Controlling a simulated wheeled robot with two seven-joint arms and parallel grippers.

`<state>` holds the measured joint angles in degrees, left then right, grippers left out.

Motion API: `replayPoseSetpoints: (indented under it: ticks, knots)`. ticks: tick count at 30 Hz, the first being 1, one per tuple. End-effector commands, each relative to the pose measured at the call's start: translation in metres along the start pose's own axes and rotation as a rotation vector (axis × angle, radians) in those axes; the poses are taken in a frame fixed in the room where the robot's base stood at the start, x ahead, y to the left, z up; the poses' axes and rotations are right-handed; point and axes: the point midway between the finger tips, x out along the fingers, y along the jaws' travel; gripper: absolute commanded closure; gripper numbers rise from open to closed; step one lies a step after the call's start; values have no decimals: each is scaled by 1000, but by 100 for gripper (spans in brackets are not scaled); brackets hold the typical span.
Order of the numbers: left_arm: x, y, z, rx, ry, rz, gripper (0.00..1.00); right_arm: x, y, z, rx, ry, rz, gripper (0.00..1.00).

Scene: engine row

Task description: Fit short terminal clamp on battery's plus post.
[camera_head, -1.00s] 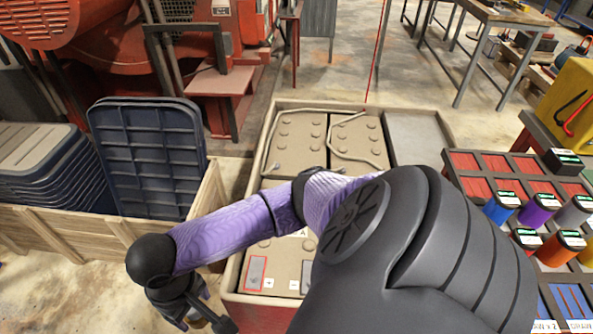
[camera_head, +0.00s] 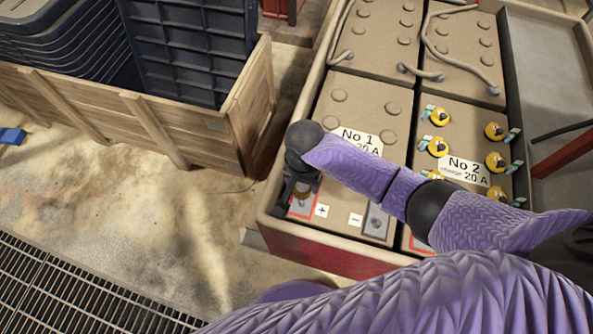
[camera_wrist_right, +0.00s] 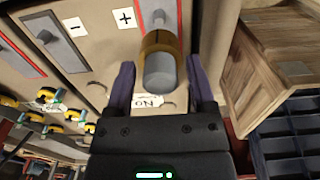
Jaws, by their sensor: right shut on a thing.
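My right gripper (camera_head: 301,180) points down over the plus corner of battery No 1 (camera_head: 372,103). In the right wrist view its two fingers (camera_wrist_right: 160,82) stand either side of a short grey cylinder with a brass-brown band, which I take as the terminal clamp (camera_wrist_right: 158,58). I cannot tell whether clamp and post touch. The plus label (camera_head: 321,210) lies beside the plate. The minus post (camera_head: 376,222) is bare. My left gripper is out of view.
Battery No 2 (camera_head: 465,135) carries several yellow caps. Cables (camera_head: 428,45) lie over the rear batteries. The tray rim (camera_head: 268,205) runs close by the gripper. A wooden crate (camera_head: 150,125) with dark bins stands to the left; bare floor (camera_head: 130,215) lies in front.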

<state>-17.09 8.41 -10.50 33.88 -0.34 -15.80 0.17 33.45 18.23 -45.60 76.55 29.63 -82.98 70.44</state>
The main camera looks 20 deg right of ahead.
Motion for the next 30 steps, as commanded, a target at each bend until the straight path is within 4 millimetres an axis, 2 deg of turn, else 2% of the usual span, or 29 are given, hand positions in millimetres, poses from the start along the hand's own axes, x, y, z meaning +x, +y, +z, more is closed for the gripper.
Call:
replayPoseSetpoints:
  ticks: [7,13,15,30]
  knots:
    - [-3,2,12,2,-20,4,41,-4,0,-1,0,3,-2,100]
    - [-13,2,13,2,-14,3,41,-8,-1,1,-1,4,-3,100]
    - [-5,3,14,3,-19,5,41,4,0,1,-1,2,-1,100]
    - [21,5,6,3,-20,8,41,48,0,1,-1,0,0,100]
